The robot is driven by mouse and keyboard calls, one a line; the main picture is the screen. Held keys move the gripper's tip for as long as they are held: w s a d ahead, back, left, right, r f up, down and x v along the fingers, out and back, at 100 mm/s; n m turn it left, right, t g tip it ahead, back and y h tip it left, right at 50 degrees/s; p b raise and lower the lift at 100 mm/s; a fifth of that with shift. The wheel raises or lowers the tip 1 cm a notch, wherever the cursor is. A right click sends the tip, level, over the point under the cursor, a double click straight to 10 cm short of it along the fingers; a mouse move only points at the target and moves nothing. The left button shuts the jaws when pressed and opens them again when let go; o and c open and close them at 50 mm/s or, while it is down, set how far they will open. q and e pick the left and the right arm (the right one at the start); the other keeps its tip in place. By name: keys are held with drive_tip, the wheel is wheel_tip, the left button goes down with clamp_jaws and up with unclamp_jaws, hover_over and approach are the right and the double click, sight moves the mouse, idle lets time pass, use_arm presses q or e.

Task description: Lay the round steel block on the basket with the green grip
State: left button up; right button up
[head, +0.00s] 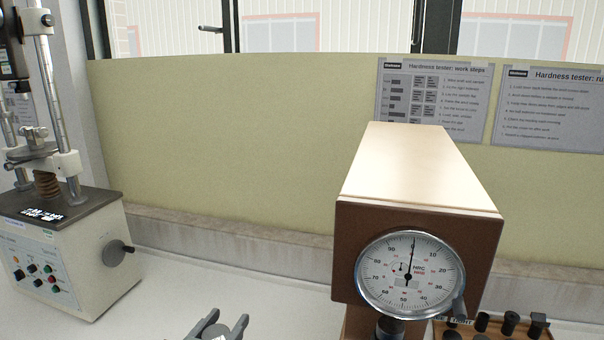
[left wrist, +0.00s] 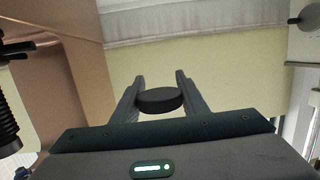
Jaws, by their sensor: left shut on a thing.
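My left gripper (head: 225,322) is at the bottom edge of the head view, left of the brown hardness tester. In the left wrist view its two fingers (left wrist: 160,78) are shut on a round, flat block (left wrist: 160,100), which looks dark from this side. In the head view a grey patch shows between the fingers, mostly cut off by the picture's edge. No basket with a green grip is in either view. My right gripper is not in view.
The brown hardness tester (head: 418,175) with a round dial (head: 410,275) stands right of centre. A rack with several black parts (head: 508,325) is at its lower right. A white testing machine (head: 70,250) stands at left. Bare white bench (head: 190,285) lies between the machines.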

use_arm(q)
drive_tip(key=s+a+f+n+y, duration=0.1)
drive_tip(key=a+f+n+y, duration=0.1)
drive_tip(key=a, duration=0.3)
drive_tip(key=shift+s+a+f+t+y, duration=0.3)
drive_tip(key=shift+s+a+f+y, duration=0.05)
drive_tip(key=shift+y, duration=0.25)
drive_tip(key=s+d+r+m+g+h+p, duration=0.15)
drive_tip(key=d+r+m+h+p, duration=0.55)
drive_tip(key=d+r, duration=0.75)
drive_tip(key=s+d+f+m+g+h+p, duration=0.1)
drive_tip(key=s+d+m+g+h+p, duration=0.3)
drive_tip(key=s, duration=0.7)
drive_tip(key=d+g+h, duration=0.2)
drive_tip(key=d, duration=0.1)
drive_tip(key=shift+d+f+m+g+h, duration=0.25)
drive_tip(key=shift+f+m+g+h, duration=0.1)
drive_tip(key=shift+f+m+h, duration=0.05)
